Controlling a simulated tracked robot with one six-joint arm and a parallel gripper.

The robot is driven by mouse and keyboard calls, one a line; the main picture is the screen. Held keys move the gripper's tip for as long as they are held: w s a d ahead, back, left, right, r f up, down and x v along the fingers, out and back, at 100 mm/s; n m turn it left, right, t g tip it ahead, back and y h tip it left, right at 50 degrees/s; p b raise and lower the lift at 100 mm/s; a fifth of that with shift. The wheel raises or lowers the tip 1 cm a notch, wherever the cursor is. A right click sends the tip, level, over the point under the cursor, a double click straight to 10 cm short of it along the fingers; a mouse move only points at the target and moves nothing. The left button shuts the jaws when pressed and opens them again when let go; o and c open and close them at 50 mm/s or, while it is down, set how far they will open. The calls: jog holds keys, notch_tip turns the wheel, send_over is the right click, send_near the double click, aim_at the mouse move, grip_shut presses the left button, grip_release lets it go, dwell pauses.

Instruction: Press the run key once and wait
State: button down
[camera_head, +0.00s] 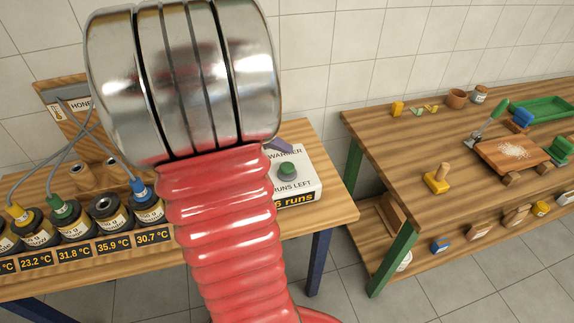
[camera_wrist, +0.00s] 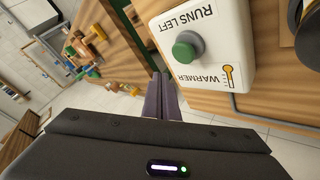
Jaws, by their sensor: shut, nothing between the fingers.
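The run key is a green round button in a dark collar (camera_head: 287,169) on top of a white warmer box (camera_head: 309,182). The box reads "WARMER" and "RUNS LEFT", with a partly hidden display ending in "6 runs". In the wrist view the green button (camera_wrist: 188,47) and the white box (camera_wrist: 228,22) are close by. My gripper (camera_wrist: 161,76) has its purple fingers together and empty, beside the box and apart from the button in that picture. In the head view my gripper's fingertip (camera_head: 283,147) shows just above the button; my arm hides the rest.
A second table (camera_head: 400,140) at right holds tools, blocks and a green tray (camera_head: 545,108).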

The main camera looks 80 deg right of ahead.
aim_at(283, 168)
jog(key=shift+f, duration=1.85)
jog(key=shift+s+f, duration=0.15)
jog(key=shift+f, duration=0.75)
dwell(1.7)
jog(key=shift+r, duration=1)
jog(key=shift+r, duration=2.45)
